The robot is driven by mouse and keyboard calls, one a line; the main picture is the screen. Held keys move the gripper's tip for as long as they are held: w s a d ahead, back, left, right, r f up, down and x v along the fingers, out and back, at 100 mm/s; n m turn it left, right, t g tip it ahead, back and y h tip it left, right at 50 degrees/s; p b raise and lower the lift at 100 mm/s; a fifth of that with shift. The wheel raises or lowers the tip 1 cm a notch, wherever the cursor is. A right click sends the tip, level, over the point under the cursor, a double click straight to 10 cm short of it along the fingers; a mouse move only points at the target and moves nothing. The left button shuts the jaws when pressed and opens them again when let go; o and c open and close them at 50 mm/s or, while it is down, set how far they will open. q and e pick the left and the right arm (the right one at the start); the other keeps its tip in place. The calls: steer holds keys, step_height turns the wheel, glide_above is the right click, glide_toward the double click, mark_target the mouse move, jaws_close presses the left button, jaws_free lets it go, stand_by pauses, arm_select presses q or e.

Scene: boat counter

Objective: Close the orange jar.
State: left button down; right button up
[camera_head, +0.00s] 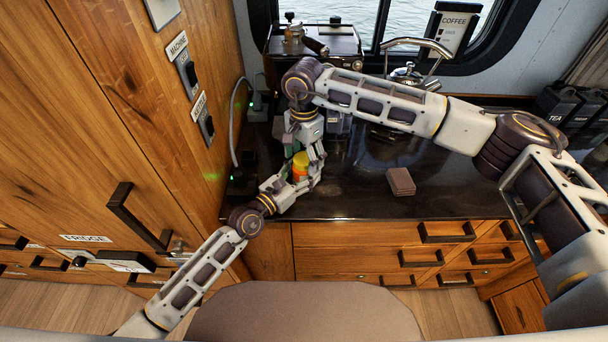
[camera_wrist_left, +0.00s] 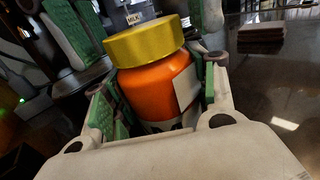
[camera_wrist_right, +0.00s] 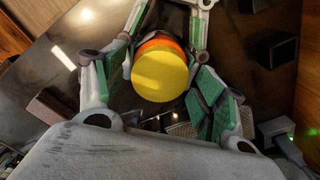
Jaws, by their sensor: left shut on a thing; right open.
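The orange jar (camera_head: 299,175) stands near the left end of the dark counter, upright as far as I can tell. It shows large in the left wrist view (camera_wrist_left: 158,92), with a pale label. Its yellow lid (camera_wrist_left: 146,41) sits on its top; I cannot tell how tightly. The lid also shows from above in the right wrist view (camera_wrist_right: 160,74). My left gripper (camera_head: 301,182) is shut on the orange body, below the lid. My right gripper (camera_wrist_right: 158,92) is open above the jar, its fingers on either side of the lid and apart from it.
A stack of brown coasters (camera_head: 400,181) lies on the counter to the right. The counter's front middle is clear.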

steer(key=c, duration=1.1)
steer(key=m, duration=1.4)
steer(key=shift+m, duration=0.4)
steer(key=o, duration=1.2)
steer(key=shift+c, duration=0.2)
